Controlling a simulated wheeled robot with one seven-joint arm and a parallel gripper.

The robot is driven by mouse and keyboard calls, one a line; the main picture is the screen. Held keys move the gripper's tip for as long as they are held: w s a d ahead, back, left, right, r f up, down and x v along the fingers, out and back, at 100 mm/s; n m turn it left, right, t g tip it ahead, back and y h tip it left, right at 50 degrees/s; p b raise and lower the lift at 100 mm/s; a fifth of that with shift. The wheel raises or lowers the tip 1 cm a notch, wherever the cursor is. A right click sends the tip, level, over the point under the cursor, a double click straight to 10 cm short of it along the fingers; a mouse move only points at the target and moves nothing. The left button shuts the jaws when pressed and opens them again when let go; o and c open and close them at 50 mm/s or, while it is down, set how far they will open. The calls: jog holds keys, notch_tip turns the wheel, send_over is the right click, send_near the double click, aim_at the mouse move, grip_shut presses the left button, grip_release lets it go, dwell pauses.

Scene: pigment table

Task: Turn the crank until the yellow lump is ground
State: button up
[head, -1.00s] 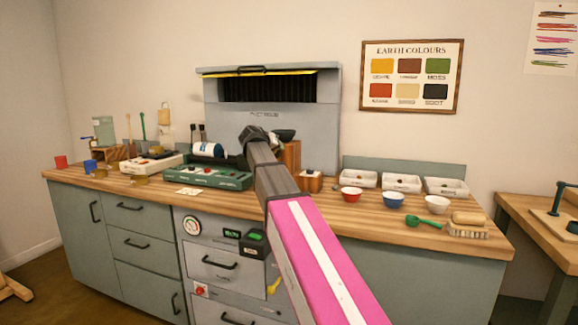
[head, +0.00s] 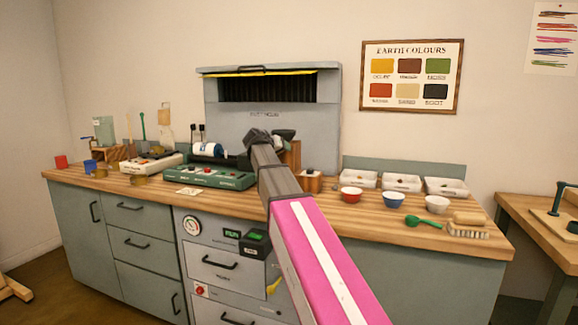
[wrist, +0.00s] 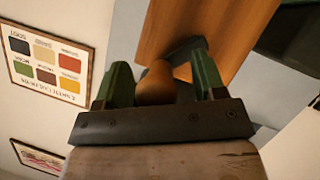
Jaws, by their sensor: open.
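The wooden grinder (head: 294,153) stands on the worktop behind my arm, with a dark bowl-shaped top (head: 284,134); my arm covers much of it in the head view. In the wrist view its orange-brown wooden body (wrist: 215,22) is at the top. A dark crank arm (wrist: 187,47) leads to a rounded wooden crank knob (wrist: 156,84). My gripper (wrist: 160,70) has green fingers, one on each side of the knob, and is open. I cannot tell whether either finger touches the knob. The gripper end (head: 258,138) also shows dark in the head view. I cannot make out the yellow lump.
A green control box (head: 208,178) and a white bottle (head: 208,149) are left of my arm. A small wooden block (head: 312,183), bowls (head: 393,200), white trays (head: 402,183), a green scoop (head: 424,222) and a brush (head: 468,225) are to the right. A grey hood (head: 310,110) stands behind.

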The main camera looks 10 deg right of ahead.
jog(key=s+a, duration=0.5)
jog(key=s, duration=0.2)
jog(key=shift+s, duration=0.25)
dwell(0.4)
